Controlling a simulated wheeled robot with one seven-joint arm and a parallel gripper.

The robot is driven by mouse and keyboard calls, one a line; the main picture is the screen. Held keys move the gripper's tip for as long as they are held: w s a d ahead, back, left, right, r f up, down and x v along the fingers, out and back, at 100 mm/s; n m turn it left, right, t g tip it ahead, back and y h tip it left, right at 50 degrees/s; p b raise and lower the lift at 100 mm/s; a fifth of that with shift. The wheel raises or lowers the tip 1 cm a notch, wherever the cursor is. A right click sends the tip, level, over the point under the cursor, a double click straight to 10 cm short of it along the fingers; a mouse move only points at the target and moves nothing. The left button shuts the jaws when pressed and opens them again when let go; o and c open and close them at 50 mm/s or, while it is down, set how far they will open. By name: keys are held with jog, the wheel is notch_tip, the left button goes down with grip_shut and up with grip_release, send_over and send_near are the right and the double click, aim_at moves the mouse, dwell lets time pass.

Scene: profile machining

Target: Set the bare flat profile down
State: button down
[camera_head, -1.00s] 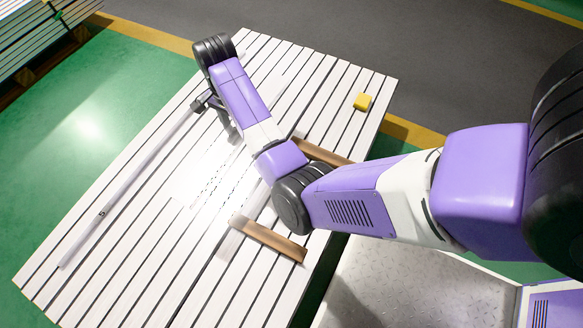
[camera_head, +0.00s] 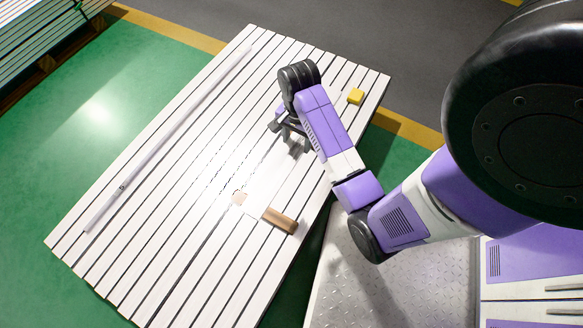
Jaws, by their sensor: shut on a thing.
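The bare flat profile (camera_head: 264,190) is a pale, plain strip, hard to tell from the white slats. It crosses over a brown wooden block, covering its middle; the block shows on both sides, as a brown piece (camera_head: 280,220) and a small light end (camera_head: 239,197). My gripper (camera_head: 290,138) is shut on the profile, farther up its length. My wrist and forearm hide part of the grip and the profile's far part. I cannot tell whether the profile touches the block or hangs just above it.
A long grey-white bar (camera_head: 165,140) with a small dark mark lies along the left side of the slatted table (camera_head: 120,270). A yellow block (camera_head: 355,96) sits near the far right corner. Slats between the bar and the profile are clear.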

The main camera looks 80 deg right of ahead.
notch_tip(320, 180, down, 20)
jog(key=b, duration=0.7)
jog(key=shift+w+r, duration=0.1)
jog(key=shift+f, duration=0.5)
jog(key=c, duration=0.5)
grip_release()
